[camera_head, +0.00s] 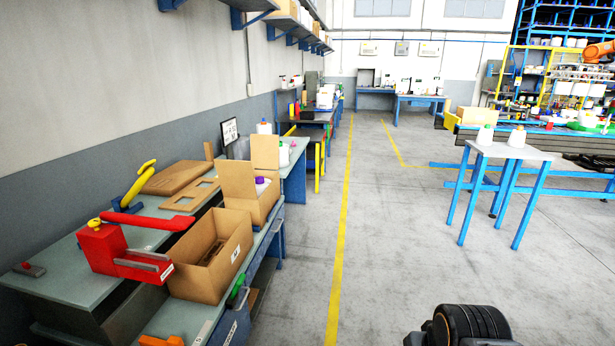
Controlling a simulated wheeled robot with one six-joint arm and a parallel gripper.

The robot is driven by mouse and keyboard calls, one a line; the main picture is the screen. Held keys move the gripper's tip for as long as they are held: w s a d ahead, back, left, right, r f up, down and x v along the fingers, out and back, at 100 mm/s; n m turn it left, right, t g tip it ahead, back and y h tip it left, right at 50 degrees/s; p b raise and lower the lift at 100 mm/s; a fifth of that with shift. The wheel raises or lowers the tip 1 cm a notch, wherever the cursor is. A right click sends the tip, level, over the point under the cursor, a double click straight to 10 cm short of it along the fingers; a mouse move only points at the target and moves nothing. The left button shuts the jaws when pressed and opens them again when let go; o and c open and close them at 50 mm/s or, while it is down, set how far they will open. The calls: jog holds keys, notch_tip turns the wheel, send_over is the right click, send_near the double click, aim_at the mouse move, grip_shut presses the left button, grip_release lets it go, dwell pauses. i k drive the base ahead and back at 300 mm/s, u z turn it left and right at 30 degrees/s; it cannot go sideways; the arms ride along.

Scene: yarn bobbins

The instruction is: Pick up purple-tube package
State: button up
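A white yarn package with a purple tube end (260,181) sits inside an open cardboard box (262,207) on the workbench at the left. Only its top shows above the box's front wall; the rest is hidden. My gripper's fingers are not in view. A black ribbed part, probably of my arm, shows at the bottom right edge, well apart from the package.
A blue-legged table (512,150) with two white packages is at the right. The grey floor (400,250) between is clear, with a yellow line.

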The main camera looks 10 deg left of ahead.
aim_at(261, 183)
jog(key=u, duration=0.45)
jog(key=i, duration=1.1)
jog(key=z, duration=0.25)
jog(key=k, duration=1)
jog(key=z, duration=0.9)
jog(key=i, duration=2.15)
jog(key=u, duration=0.75)
jog(key=i, duration=2)
jog(key=u, duration=1.45)
jog(key=i, duration=1.1)
jog(key=u, duration=1.55)
jog(key=i, duration=0.45)
jog(key=u, duration=0.2)
